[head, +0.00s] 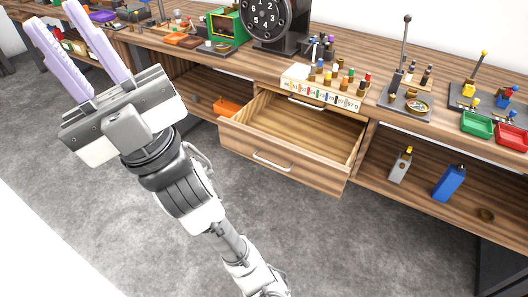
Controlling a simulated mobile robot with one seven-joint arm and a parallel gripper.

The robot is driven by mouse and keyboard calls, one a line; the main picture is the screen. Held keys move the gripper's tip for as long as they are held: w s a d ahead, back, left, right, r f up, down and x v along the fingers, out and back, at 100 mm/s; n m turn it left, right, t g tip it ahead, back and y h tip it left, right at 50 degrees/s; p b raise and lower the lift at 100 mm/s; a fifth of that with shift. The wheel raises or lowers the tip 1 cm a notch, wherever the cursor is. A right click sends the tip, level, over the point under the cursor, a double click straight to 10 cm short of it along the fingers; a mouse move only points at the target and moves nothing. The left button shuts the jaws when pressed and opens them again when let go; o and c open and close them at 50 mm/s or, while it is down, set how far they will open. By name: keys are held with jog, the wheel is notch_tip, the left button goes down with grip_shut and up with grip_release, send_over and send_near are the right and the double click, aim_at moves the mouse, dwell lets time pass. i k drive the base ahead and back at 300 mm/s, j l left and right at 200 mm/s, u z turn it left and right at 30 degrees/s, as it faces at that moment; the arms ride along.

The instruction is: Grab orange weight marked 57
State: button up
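My gripper (54,14) is raised at the upper left, with two long lavender fingers spread apart and nothing between them. An orange block (228,106) lies on the lower shelf just left of the open drawer. No number can be read on any of these, so I cannot tell which is the weight marked 57. My gripper is apart from all of them.
The wooden drawer (272,156) is pulled out and looks empty. Above it stands a numbered rack (318,90) with coloured pegs. A black dial (265,17), a green box (226,27), levers and red and green trays crowd the bench. Bottles stand on the right lower shelf. The grey floor in front is clear.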

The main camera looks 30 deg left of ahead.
aim_at(345, 78)
jog(key=i+l+u, duration=0.2)
jog(key=i, duration=0.35)
jog(key=i+u, duration=0.25)
jog(key=i, duration=0.25)
jog(key=l, duration=0.05)
